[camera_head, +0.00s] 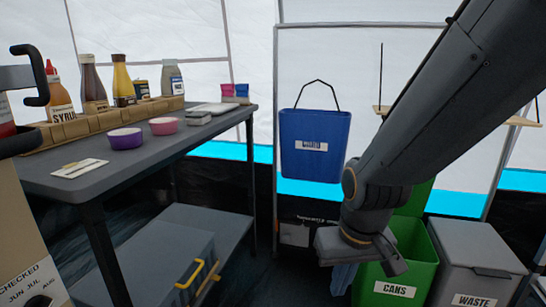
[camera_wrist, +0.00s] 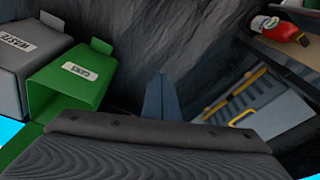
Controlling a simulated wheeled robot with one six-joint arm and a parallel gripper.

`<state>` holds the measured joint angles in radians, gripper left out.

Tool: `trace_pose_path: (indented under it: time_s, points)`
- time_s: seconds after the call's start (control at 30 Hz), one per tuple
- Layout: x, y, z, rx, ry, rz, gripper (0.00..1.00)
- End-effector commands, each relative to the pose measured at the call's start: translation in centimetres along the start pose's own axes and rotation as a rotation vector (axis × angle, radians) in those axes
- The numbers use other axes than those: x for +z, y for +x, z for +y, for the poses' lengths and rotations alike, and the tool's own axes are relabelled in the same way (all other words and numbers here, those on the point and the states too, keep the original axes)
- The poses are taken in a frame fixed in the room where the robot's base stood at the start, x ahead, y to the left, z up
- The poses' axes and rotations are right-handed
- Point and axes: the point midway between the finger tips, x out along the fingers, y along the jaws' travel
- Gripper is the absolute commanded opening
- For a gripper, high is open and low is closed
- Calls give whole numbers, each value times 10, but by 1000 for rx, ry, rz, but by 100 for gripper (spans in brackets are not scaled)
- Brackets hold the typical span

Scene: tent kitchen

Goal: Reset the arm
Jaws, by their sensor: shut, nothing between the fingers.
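My arm (camera_head: 430,110) reaches down from the upper right of the head view, and its wrist hangs in front of the bins. My gripper (camera_wrist: 161,82) points down at the dark floor in the wrist view. Its fingers are together with nothing between them. They hang in free space, apart from the bins and the table. In the head view the gripper is mostly hidden below the wrist.
A green CANS bin (camera_head: 423,252) and a grey WASTE bin (camera_head: 479,262) stand beside my wrist. A blue bin (camera_head: 314,158) hangs behind. A table (camera_head: 97,175) with bottles and bowls stands left, above a grey box (camera_head: 165,257) with yellow handles.

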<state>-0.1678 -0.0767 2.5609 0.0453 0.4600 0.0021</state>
Motion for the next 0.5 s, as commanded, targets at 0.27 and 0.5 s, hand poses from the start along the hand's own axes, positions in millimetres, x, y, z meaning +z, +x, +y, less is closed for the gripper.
trace_pose_path:
  time_s: [0.27,0.5]
  points:
    - [32,-35,-85,-78,-181,-51,0]
    - [64,-57,-128,-126,-291,-95,0]
